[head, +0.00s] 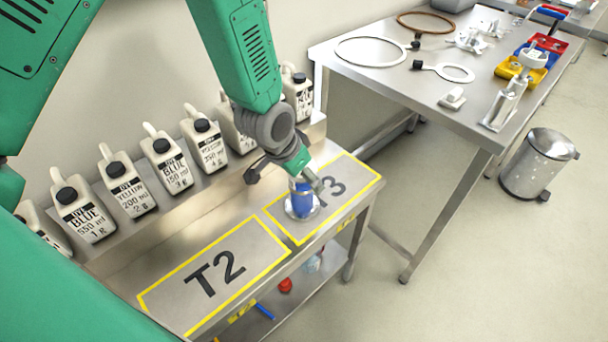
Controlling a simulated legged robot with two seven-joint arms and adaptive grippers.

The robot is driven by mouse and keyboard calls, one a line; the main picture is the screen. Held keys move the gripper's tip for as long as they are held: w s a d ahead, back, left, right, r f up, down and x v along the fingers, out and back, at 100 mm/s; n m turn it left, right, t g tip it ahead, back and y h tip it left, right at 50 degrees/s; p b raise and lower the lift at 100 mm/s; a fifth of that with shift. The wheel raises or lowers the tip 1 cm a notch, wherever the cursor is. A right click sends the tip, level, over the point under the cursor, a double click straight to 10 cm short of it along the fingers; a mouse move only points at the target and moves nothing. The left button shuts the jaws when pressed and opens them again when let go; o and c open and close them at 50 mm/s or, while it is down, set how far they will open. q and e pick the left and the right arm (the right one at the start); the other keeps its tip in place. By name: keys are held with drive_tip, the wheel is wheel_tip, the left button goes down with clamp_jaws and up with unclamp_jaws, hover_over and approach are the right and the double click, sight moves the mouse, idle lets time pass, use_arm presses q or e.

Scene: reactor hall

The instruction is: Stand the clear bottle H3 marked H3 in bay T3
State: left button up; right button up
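A small clear bottle with blue contents (302,204) stands upright, or nearly so, at the left part of bay T3 (354,174), with a pale round rim at its foot. I cannot tell whether that foot touches the surface. No H3 mark can be read. My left gripper (304,181) comes down from above, with its fingertips at the top of the bottle. The fingers hide the bottle's neck, and I cannot tell whether they are closed on it. My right gripper is not in view.
Bay T2 (190,292) is empty. Several labelled white jugs (168,166) stand on the ledge behind the bays. A red item (286,285) lies on the shelf below. A steel table (440,105) with parts and a bin (538,165) are at the right.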

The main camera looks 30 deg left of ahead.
use_arm(q)
drive_tip(key=p+v, duration=0.1)
drive_tip(key=v, duration=1)
drive_tip(key=shift+r+p, duration=0.3)
drive_tip(key=shift+s+d, duration=0.1)
drive_tip(key=shift+s, duration=0.1)
